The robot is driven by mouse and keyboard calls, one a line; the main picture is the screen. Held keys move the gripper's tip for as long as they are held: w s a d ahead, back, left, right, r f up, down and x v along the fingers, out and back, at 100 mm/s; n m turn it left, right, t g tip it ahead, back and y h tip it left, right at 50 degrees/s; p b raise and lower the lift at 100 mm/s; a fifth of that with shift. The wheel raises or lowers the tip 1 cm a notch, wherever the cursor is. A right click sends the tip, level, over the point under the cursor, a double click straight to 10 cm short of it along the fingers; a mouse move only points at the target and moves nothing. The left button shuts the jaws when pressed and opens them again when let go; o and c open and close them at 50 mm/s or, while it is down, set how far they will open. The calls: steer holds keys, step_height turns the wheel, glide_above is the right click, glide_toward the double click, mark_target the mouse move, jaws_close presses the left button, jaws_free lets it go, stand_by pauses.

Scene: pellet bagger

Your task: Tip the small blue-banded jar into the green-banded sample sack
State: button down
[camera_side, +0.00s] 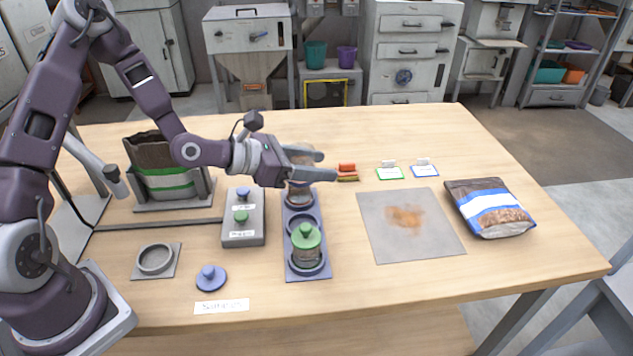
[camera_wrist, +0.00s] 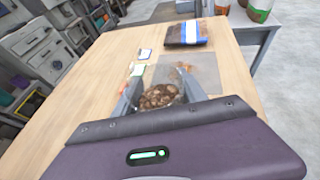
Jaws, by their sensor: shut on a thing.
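My gripper (camera_side: 313,165) is shut on an open jar (camera_side: 299,196) above the far end of the blue rack (camera_side: 308,273). In the wrist view, brown pellets show in the jar (camera_wrist: 159,97) between the fingers. The jar looks upright; I cannot tell whether its base touches the rack, and its band is not clear. The green-banded sack (camera_side: 168,182) stands open at the left, behind the arm, dark inside. A green-lidded jar (camera_side: 306,246) stands in the near end of the rack. A blue lid (camera_side: 211,278) lies on the table.
A grey box (camera_side: 243,232) with blue and green knobs stands between sack and rack. A round holder (camera_side: 155,258) is at front left. A grey mat (camera_side: 385,240) with a brown patch and a blue-banded bag (camera_side: 490,208) lie right. An orange-topped brush (camera_side: 347,170) and cards are behind.

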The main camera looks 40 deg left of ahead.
step_height(320, 180, up, 10)
stand_by(0.6)
steer(key=shift+f, duration=0.1)
steer(key=w+a+n+t+y, duration=0.1)
steer(key=a+n+y, duration=0.5)
steer(key=a, duration=0.3)
steer(key=shift+a+t+y, duration=0.4)
steer(key=shift+w+d, duration=0.1)
steer(key=shift+w, duration=0.05)
